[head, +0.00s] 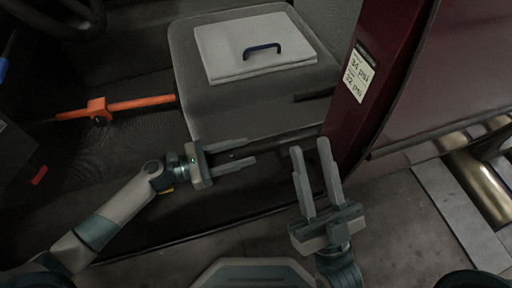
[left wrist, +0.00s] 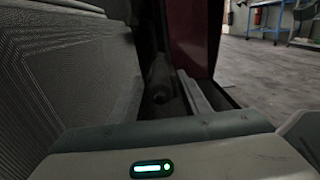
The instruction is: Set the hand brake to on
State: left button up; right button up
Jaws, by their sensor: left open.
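My left gripper (head: 250,151) is open, low beside the grey seat near the door sill, with its fingers pointing right. In the left wrist view, a dark lever-like shape (left wrist: 161,78), probably the hand brake, lies between and beyond the open fingers. Its grip and angle are hard to make out in the shadow, and I cannot tell whether it touches a finger. In the head view the space by the fingers is dark, and I cannot make out the lever clearly. My right gripper (head: 310,146) is open and empty, by the door opening, with its fingers pointing up the picture.
An orange bar (head: 140,103) lies in the footwell. The dark red door pillar (head: 362,95) stands to the right. Metal rollers (head: 478,178) lie at the far right.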

aim_at(273, 144)
pick_arm(q)
jog(key=x, duration=0.3)
jog(key=shift+w+d, duration=0.1)
jog(key=shift+d, duration=0.2)
jog(key=shift+w+d, duration=0.15)
jog(key=shift+d, duration=0.35)
pick_arm(e)
jog(key=shift+d+r, duration=0.15)
jog(key=shift+r, duration=0.3)
pick_arm(q)
jog(key=shift+c, duration=0.3)
grip_shut()
pick_arm(e)
jog(key=shift+f, duration=0.2)
